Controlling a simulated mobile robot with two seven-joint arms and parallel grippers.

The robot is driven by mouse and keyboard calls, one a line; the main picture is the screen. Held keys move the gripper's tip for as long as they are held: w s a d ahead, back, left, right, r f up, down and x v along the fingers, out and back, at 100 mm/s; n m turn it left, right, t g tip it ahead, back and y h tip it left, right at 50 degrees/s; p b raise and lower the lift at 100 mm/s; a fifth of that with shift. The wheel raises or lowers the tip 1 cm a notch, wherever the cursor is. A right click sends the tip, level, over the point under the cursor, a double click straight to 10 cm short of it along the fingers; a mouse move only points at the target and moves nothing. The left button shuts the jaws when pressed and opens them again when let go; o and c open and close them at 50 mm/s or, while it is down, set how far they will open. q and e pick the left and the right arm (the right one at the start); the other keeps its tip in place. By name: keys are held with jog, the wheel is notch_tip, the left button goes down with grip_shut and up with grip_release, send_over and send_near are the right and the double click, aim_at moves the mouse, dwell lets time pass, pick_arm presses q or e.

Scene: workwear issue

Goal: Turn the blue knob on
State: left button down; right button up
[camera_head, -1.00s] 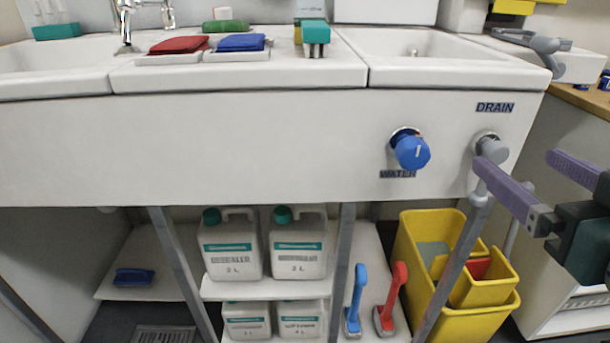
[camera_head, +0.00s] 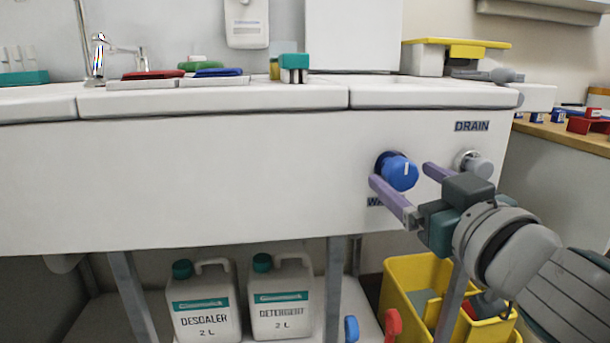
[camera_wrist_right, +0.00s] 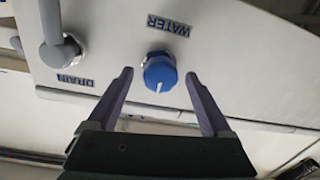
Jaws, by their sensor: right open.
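The blue knob (camera_head: 400,172) sits on the white front panel of the sink unit, above the partly covered WATER label. Its white mark points nearly upward in the head view. My right gripper (camera_head: 400,174) is open, with one purple finger at the knob's lower left and the other at its right. In the right wrist view the knob (camera_wrist_right: 159,75) lies between and just beyond the fingertips (camera_wrist_right: 158,74), with a gap on each side. I see no contact. My left gripper is not in view.
The grey DRAIN handle (camera_head: 474,164) is on the panel just right of the knob, close to my right finger. A yellow bucket (camera_head: 398,290) and white bottles (camera_head: 205,305) stand below the sink. The panel left of the knob is clear.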

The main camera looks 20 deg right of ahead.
jog(key=shift+w, duration=0.35)
jog(key=shift+c, duration=0.4)
grip_shut()
